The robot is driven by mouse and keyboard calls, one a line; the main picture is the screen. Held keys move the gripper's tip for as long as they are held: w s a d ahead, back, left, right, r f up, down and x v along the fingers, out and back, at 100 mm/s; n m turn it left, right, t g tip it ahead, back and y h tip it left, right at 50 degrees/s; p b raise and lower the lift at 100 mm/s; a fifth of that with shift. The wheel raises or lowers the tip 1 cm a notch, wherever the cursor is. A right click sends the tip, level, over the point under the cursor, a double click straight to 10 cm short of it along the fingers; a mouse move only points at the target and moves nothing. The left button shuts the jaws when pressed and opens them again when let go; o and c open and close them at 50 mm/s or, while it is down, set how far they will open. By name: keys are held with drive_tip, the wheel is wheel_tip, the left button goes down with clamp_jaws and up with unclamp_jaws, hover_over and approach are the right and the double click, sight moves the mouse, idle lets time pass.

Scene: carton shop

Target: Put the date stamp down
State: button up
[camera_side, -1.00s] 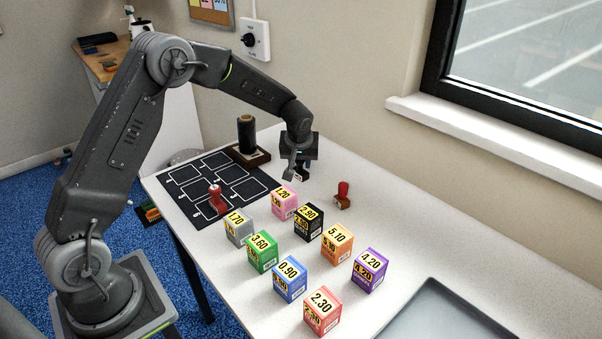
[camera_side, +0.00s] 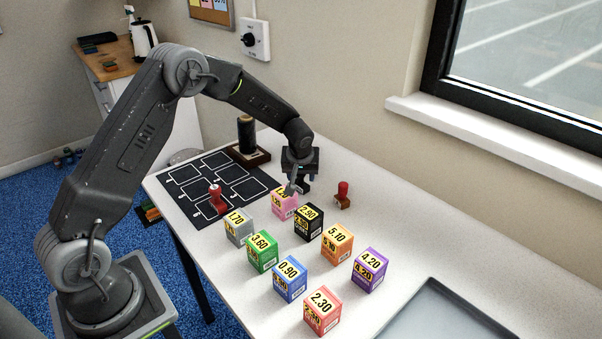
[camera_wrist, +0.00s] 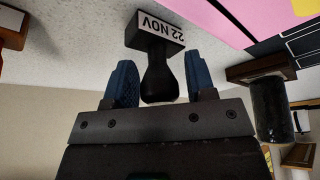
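The date stamp (camera_wrist: 155,35) is black with a white label reading 22 NOV, upside down in the wrist view. Its dark handle lies between the two blue fingers of my gripper (camera_wrist: 161,85). A narrow gap shows on each side of the handle, so the fingers look open around it. In the side view my gripper (camera_side: 297,185) is low over the white table, just behind the pink box (camera_side: 284,205). The date stamp is small and dark there, partly hidden by the gripper. It appears to be at table level, but its contact with the table is not clear.
A red-handled stamp (camera_side: 343,195) stands to the right and another (camera_side: 216,199) on the black grid mat (camera_side: 183,174). Several priced boxes stand in front, including a black one (camera_side: 308,223). A dark roll (camera_side: 246,135) is behind left. A grey tray (camera_side: 425,318) lies front right.

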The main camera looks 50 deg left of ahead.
drive_tip(key=shift+o, duration=0.5)
drive_tip(key=shift+r, duration=0.1)
drive_tip(key=shift+r, duration=0.3)
drive_tip(key=s+d+r+m, duration=0.1)
drive_tip(key=s+d+r, duration=0.3)
drive_tip(key=r, duration=0.5)
drive_tip(key=s+d+r+m, duration=0.1)
drive_tip(key=s+d+r, duration=0.2)
drive_tip(key=s+r, duration=0.55)
drive_tip(key=s+d+r+m+t+h, duration=0.1)
drive_tip(key=s+d+r+m, duration=0.1)
drive_tip(key=s, duration=0.8)
drive_tip(key=s+d+r+m+t+h, duration=0.1)
drive_tip(key=s+d+m, duration=0.3)
drive_tip(key=s, duration=0.6)
drive_tip(key=shift+s+d+r+m+h, duration=0.2)
drive_tip(key=shift+s+r+m+h, duration=0.15)
drive_tip(key=shift+r+m+h, duration=0.35)
